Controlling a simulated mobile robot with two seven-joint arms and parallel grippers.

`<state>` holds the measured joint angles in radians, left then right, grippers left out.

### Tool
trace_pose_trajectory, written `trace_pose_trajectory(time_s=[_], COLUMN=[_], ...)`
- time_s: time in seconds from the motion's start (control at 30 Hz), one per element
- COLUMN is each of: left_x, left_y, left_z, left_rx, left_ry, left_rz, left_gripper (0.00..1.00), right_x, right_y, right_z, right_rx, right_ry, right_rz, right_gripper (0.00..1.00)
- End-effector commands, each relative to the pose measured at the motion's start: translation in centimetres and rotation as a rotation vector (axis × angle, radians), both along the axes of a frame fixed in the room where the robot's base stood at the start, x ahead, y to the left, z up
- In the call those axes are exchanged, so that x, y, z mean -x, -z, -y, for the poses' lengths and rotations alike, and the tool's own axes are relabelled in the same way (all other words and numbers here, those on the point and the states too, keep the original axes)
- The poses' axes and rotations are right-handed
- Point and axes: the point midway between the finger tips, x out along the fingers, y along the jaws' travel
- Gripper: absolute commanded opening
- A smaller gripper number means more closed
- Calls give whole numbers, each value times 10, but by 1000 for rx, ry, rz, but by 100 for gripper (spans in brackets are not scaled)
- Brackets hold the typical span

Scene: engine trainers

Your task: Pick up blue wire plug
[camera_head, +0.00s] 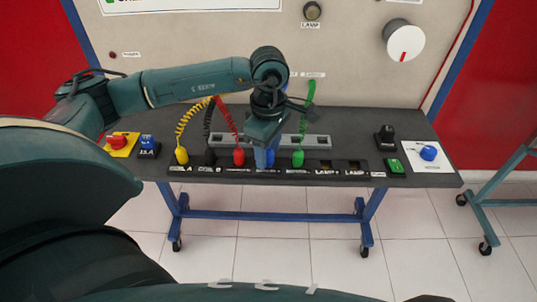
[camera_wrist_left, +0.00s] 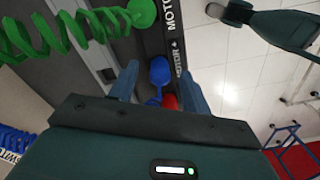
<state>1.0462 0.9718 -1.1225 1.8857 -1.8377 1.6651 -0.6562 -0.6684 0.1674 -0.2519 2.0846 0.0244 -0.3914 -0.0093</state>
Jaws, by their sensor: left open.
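The blue wire plug (camera_head: 264,158) stands in the row of plugs on the table, between the red plug (camera_head: 239,156) and the green plug (camera_head: 298,157). My left gripper (camera_head: 262,140) is right above it and partly covers it. In the left wrist view the blue plug (camera_wrist_left: 159,70) shows between the two open fingers of my left gripper (camera_wrist_left: 160,92), with visible gaps to both. Its blue coiled wire is partly hidden by the gripper body.
A yellow plug (camera_head: 181,155) and a black plug stand farther left in the row. Their coiled wires rise close to my left arm. The green coiled wire (camera_wrist_left: 60,32) runs near the left finger. A blue knob (camera_head: 428,153) sits at the table's right end.

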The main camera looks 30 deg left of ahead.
Motion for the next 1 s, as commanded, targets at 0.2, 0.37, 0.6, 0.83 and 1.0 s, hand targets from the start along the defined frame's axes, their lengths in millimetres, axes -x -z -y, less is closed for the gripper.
trace_pose_trajectory(time_s=[0.2, 0.37, 0.6, 0.83, 1.0], left_x=[0, 0, 0, 0, 0], left_y=[3, 3, 2, 2, 2], left_z=[0, 0, 0, 0, 0], left_rx=[0, 0, 0, 0, 0], left_ry=[0, 0, 0, 0, 0], left_rz=[1, 1, 1, 1, 1], left_gripper=[48, 38, 18, 0, 0], right_x=[1, 1, 0, -1, -1], right_y=[4, 3, 1, -1, -1], right_z=[1, 1, 1, 1, 1], right_rx=[3, 4, 4, 5, 4], right_ry=[0, 1, -1, -2, -3], right_rz=[-8, -7, -1, 4, 4], right_gripper=[0, 0, 0, 0, 0])
